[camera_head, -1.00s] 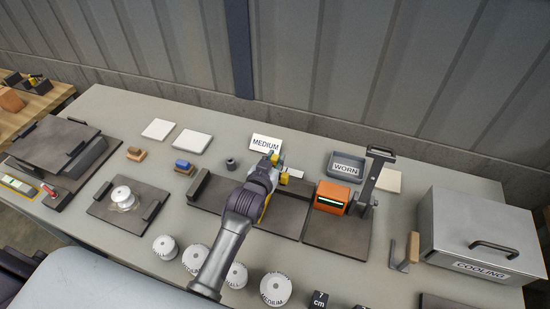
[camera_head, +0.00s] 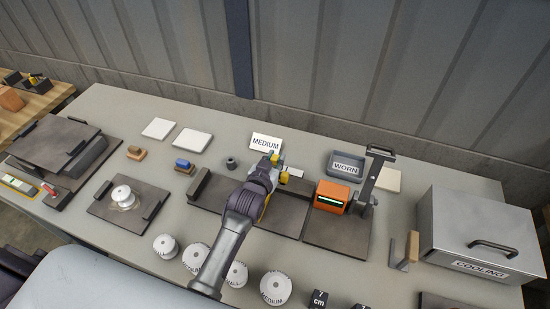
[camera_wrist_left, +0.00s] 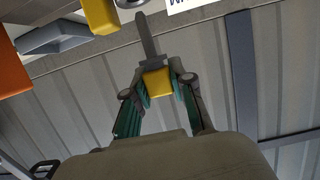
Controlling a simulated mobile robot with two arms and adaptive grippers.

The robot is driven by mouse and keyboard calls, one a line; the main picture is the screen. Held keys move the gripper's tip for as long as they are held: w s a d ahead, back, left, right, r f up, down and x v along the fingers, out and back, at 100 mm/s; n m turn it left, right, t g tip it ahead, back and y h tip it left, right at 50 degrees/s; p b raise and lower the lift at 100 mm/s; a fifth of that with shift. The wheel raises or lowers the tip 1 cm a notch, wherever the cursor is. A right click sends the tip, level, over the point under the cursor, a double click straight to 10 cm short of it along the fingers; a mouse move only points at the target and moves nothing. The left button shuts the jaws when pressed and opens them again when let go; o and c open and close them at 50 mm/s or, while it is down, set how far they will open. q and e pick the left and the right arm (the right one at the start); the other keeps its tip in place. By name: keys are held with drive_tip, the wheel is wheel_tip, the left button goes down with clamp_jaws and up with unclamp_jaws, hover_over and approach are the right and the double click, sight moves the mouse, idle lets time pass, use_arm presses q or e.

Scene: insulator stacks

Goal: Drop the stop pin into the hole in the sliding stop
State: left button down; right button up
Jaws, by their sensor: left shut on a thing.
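My left gripper (camera_head: 272,163) is over the dark jig plate in the middle of the table, and its arm hides part of the jig. In the left wrist view, the gripper (camera_wrist_left: 158,82) is shut on the yellow head of the stop pin (camera_wrist_left: 147,38). The pin's grey shank sticks out past the fingertips, free along its visible length. Another yellow block (camera_wrist_left: 98,14), perhaps part of the sliding stop, shows beyond the pin beside a grey ring cut by the frame edge. A yellow piece (camera_head: 284,178) also shows right of the gripper in the head view. The hole is not clear.
The MEDIUM card (camera_head: 266,142) stands just behind the gripper. An orange box (camera_head: 331,196) and an upright lever stand (camera_head: 371,178) are to the right, with the WORN tray (camera_head: 346,166) behind. Several white insulators (camera_head: 277,288) line the front. The COOLING box (camera_head: 480,235) is far right.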

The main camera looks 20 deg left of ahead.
use_arm(q)
drive_tip(key=shift+f+b, duration=1.45)
drive_tip(key=shift+f, duration=0.7)
drive_tip(key=c, duration=1.2)
unclamp_jaws()
drive_tip(key=o, duration=0.3)
drive_tip(key=shift+s, duration=0.1)
drive_tip(key=v, duration=1.2)
drive_tip(key=shift+r, duration=0.15)
